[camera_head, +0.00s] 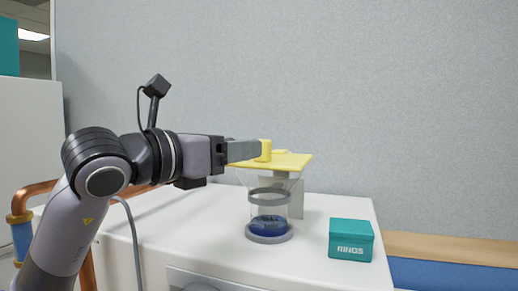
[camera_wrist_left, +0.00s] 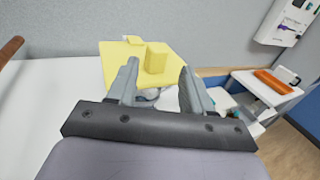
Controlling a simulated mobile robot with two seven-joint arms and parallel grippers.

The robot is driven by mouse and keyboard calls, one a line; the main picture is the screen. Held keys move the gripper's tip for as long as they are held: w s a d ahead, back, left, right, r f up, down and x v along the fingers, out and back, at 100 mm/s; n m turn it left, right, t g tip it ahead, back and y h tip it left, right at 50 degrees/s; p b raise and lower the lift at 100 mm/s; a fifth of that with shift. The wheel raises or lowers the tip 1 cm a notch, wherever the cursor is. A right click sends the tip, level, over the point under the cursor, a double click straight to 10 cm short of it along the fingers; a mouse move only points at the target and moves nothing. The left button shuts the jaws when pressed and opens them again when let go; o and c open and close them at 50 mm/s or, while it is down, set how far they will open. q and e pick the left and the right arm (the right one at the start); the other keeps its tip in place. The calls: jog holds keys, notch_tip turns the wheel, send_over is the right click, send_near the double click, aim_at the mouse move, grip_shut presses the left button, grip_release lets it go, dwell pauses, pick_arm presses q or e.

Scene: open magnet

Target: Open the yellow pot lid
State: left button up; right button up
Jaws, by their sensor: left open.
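The yellow lid (camera_head: 290,161) is a flat plate with a raised yellow block handle (camera_head: 264,150), above a clear glass pot (camera_head: 268,213) holding dark blue contents. In the head view the lid lies flat. In the left wrist view the lid (camera_wrist_left: 116,62) and its handle (camera_wrist_left: 157,58) show just beyond my fingertips. My left gripper (camera_head: 258,150) reaches in from the left at handle height. Its two fingers (camera_wrist_left: 158,72) are apart, with the handle in line with the gap between them. Whether a finger touches the handle cannot be told. My right gripper is not in view.
A teal box labelled RINGS (camera_head: 351,240) sits on the white counter (camera_head: 325,213), right of the pot. A grey-white block (camera_head: 296,197) stands behind the pot. A copper pipe (camera_head: 38,190) is at the left. The left wrist view shows a white cart with an orange item (camera_wrist_left: 273,82).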

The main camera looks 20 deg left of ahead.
pick_arm(q)
jog(key=shift+p+x, duration=0.7)
jog(key=shift+x, duration=2.95)
jog(key=shift+w+a+r, duration=0.1)
jog(key=shift+a+r, duration=0.05)
jog(key=shift+r, duration=0.05)
grip_shut()
